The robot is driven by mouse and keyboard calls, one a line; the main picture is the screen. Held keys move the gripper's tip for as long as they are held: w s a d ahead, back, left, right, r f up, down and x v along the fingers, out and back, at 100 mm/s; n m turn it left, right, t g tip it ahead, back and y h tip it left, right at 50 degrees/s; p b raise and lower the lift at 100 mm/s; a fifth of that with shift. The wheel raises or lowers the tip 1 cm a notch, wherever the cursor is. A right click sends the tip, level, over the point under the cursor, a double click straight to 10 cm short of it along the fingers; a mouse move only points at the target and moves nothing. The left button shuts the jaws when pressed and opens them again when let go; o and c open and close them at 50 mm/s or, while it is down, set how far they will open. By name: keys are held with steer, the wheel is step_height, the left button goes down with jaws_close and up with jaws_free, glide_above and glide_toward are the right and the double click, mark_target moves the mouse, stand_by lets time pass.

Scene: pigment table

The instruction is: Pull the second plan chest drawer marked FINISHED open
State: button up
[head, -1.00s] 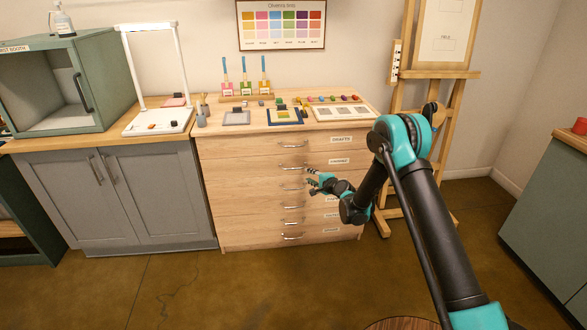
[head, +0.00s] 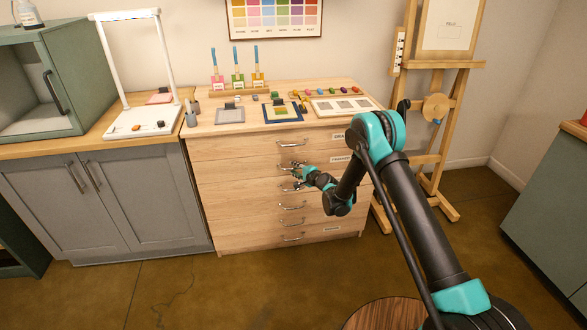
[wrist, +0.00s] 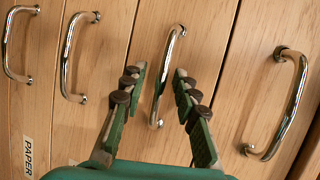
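The wooden plan chest (head: 235,165) stands in the middle of the head view, its stacked drawers all looking shut. The second drawer's front (head: 235,170) carries a metal bar handle (head: 290,164) and a small white label (head: 340,158), partly hidden by my arm and too small to read surely. My gripper (head: 296,173) is at this handle. In the wrist view my gripper (wrist: 156,88) is open, its two fingers on either side of a handle (wrist: 168,75) that appears to be the second drawer's. A gap shows between each finger and the bar.
Another handle (wrist: 284,105) lies right of the fingers in the wrist view, and two more lie left, near a PAPER label (wrist: 28,155). The chest top holds pigment jars and trays (head: 230,115). An easel (head: 445,110) stands right; a grey cabinet (head: 105,205) adjoins left.

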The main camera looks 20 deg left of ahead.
jaws_close()
steer(key=shift+s, duration=0.1)
stand_by(0.4)
